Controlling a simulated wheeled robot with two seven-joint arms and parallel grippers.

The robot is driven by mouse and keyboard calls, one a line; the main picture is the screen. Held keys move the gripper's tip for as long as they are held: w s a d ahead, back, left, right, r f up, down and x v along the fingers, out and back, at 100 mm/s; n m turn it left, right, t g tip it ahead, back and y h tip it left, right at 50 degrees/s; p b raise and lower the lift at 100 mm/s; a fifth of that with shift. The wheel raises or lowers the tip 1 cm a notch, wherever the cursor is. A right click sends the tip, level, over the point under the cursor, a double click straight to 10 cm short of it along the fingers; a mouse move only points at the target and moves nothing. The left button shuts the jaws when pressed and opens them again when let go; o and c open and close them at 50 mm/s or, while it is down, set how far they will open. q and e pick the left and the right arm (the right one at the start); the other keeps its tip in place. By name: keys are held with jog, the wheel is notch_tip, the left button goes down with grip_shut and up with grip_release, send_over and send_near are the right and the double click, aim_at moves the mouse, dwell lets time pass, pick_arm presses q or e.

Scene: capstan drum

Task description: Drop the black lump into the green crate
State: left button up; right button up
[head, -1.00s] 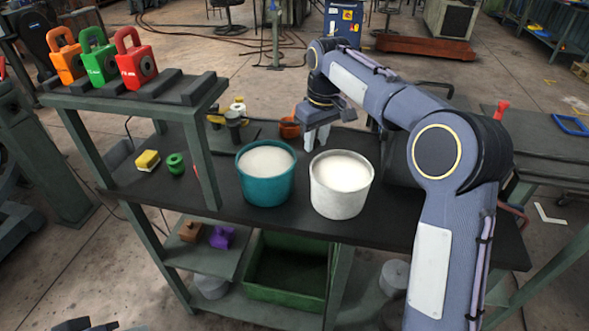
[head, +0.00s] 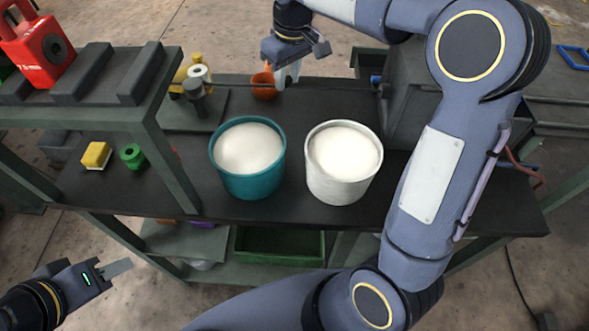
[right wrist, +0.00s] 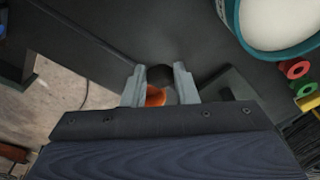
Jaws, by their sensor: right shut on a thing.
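The black lump (right wrist: 160,76) is dark and round, between the two fingers of my right gripper (right wrist: 158,85) in the right wrist view. The right gripper is shut on it. In the head view this gripper (head: 288,76) is at the back of the bench, beside a small orange pot; I cannot make out the lump there. The green crate (head: 280,262) is on the low shelf under the bench, partly hidden by the bench top. My left gripper (head: 112,269) is at the lower left, away from the bench; its finger gap cannot be made out.
A teal bucket (head: 247,180) and a white bucket (head: 345,183), both with white contents, stand at the bench's front, above the crate. The orange pot (head: 264,88) is behind them. A yellow block (head: 96,155) and green spool (head: 132,156) are at the left, beneath a raised rack.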

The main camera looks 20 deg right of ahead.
send_over(299, 144)
jog(key=f, duration=0.7)
jog(key=shift+s+d+f, duration=0.1)
jog(key=shift+s+f, duration=0.1)
jog(key=shift+f, duration=0.2)
jog(key=shift+f+p, duration=0.3)
jog(key=shift+f, duration=1.75)
jog(key=shift+f, duration=0.1)
jog(key=shift+f, duration=0.15)
jog(key=o, duration=0.9)
jog(key=shift+o, duration=0.2)
